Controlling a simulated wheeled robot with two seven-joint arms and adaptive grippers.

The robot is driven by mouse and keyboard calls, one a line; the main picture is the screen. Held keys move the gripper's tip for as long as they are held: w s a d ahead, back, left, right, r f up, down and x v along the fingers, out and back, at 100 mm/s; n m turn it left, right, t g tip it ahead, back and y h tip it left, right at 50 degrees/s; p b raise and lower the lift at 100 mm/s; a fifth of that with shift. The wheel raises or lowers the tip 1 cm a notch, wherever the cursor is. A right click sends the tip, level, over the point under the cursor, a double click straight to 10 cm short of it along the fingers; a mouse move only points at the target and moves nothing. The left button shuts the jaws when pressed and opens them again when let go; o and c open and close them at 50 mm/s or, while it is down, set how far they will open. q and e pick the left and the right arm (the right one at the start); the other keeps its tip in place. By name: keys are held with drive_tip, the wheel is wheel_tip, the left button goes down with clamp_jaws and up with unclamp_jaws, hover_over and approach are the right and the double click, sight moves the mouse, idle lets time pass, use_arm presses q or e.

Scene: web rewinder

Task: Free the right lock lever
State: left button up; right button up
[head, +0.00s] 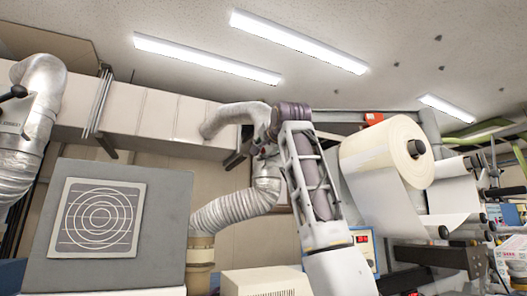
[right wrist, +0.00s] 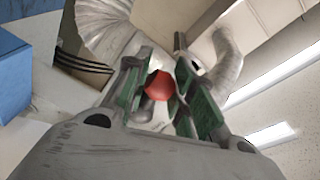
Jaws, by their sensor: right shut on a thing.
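My right gripper shows in the right wrist view (right wrist: 160,88), with its two green-lined fingers closed on either side of a rounded red knob (right wrist: 158,85). My left gripper is in no view.
A large roll of cream web (head: 378,155) hangs on the rewinder at the right. A bent silver duct (head: 235,212) runs close behind my right arm. A grey cabinet with a round grille (head: 100,217) stands at the left, and another silver duct (head: 38,125) hangs at the far left.

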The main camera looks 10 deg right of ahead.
drive_tip(key=shift+r+m, duration=0.55)
drive_tip(key=shift+m, duration=0.45)
drive_tip(key=shift+d+r+m+g, duration=0.15)
drive_tip(key=shift+r+m, duration=0.25)
drive_tip(key=shift+m, duration=0.4)
drive_tip(key=shift+r+m+g, duration=0.25)
drive_tip(key=shift+r+m, duration=0.15)
drive_tip(key=shift+m, duration=0.4)
drive_tip(key=o, duration=1.1)
drive_tip(key=shift+c, duration=0.2)
drive_tip(key=shift+f, duration=0.1)
drive_tip(key=s, duration=1.2)
drive_tip(key=shift+d+r, duration=0.35)
drive_tip(key=shift+r, duration=0.1)
